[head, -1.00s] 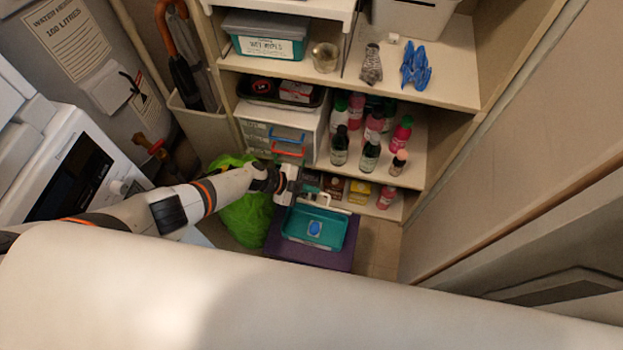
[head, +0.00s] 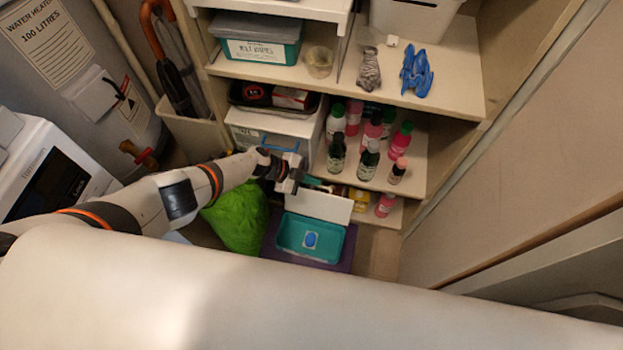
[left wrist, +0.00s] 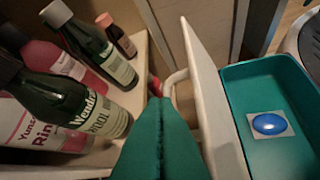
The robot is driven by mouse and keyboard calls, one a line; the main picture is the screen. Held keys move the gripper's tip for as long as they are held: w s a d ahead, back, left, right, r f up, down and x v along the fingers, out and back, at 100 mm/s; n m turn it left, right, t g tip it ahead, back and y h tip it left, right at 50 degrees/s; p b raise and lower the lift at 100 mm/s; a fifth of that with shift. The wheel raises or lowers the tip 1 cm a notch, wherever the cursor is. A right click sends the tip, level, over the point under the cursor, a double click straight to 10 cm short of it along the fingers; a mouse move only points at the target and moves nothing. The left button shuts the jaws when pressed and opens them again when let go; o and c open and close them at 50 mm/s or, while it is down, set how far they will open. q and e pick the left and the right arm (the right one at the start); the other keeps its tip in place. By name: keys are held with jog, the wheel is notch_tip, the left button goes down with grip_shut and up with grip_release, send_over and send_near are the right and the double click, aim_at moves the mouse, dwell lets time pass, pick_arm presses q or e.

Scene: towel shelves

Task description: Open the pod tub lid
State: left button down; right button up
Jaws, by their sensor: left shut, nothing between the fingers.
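The pod tub (head: 283,240) is a teal box on a purple base on the floor, in front of the lowest shelf. A blue pod shape on a white square (head: 311,239) shows inside it. The white lid (head: 322,207) stands raised at the tub's far side. In the left wrist view the lid (left wrist: 212,85) is seen nearly edge-on, with its pale loop handle (left wrist: 172,82) on the side away from the tub (left wrist: 232,80). My left gripper (head: 318,184) is shut and empty behind the lid, its teal fingers (left wrist: 155,105) close to the handle; contact is unclear. My right gripper is not in view.
Several bottles (left wrist: 105,70) stand on the shelf close to my left fingers. A white drawer box (head: 262,128) is beside them. A green bag (head: 238,215) lies left of the tub. A wall (head: 520,170) closes the right side.

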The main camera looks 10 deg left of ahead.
pick_arm(q)
jog(key=shift+r, duration=0.15)
dwell(0.3)
jog(key=shift+r, duration=0.2)
jog(key=shift+r+p, duration=0.55)
jog(key=shift+p, duration=0.25)
jog(key=shift+a+r, duration=0.1)
